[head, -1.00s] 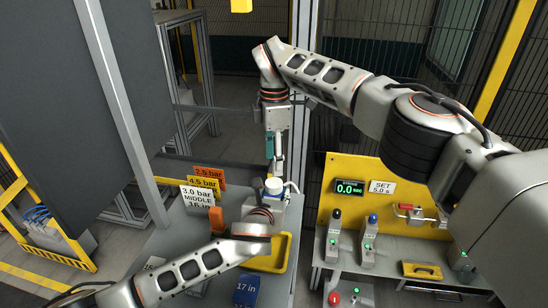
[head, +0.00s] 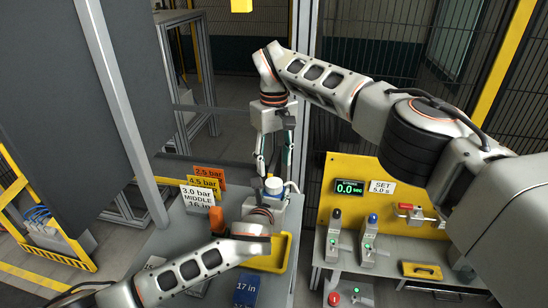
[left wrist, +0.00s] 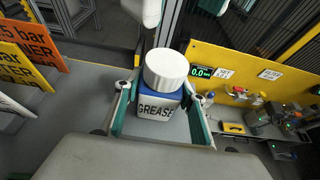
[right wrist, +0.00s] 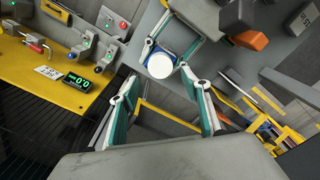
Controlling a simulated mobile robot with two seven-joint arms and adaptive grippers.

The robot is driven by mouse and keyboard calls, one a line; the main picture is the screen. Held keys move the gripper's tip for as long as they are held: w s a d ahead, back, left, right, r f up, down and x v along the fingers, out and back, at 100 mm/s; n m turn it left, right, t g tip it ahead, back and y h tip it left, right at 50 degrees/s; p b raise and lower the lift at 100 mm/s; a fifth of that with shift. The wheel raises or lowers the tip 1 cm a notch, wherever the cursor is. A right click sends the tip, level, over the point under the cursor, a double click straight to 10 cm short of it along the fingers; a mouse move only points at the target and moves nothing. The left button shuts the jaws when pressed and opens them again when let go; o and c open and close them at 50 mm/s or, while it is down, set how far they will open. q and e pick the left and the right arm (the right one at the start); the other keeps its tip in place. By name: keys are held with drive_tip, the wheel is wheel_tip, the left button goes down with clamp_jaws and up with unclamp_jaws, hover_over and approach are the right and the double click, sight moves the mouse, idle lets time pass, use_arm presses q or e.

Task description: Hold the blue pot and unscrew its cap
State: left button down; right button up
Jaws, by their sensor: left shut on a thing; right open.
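The blue pot (left wrist: 158,108) has a white label reading GREASE and a wide white cap (left wrist: 166,70) on top. In the head view the cap (head: 273,186) shows just above my left gripper (head: 262,208), which is shut on the pot's sides and holds it upright. My left fingers (left wrist: 160,110) stand on either side of the pot in the left wrist view. My right gripper (head: 273,168) points down above the cap, open and empty. In the right wrist view its fingers (right wrist: 168,108) are spread wide, with the white cap (right wrist: 160,65) beyond and between them.
A yellow tray (head: 282,250) and a blue 17 in box (head: 246,290) lie on the grey table. Pressure signs (head: 208,178) stand behind left.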

sight(274, 182)
drive_tip(key=shift+f, duration=3.5)
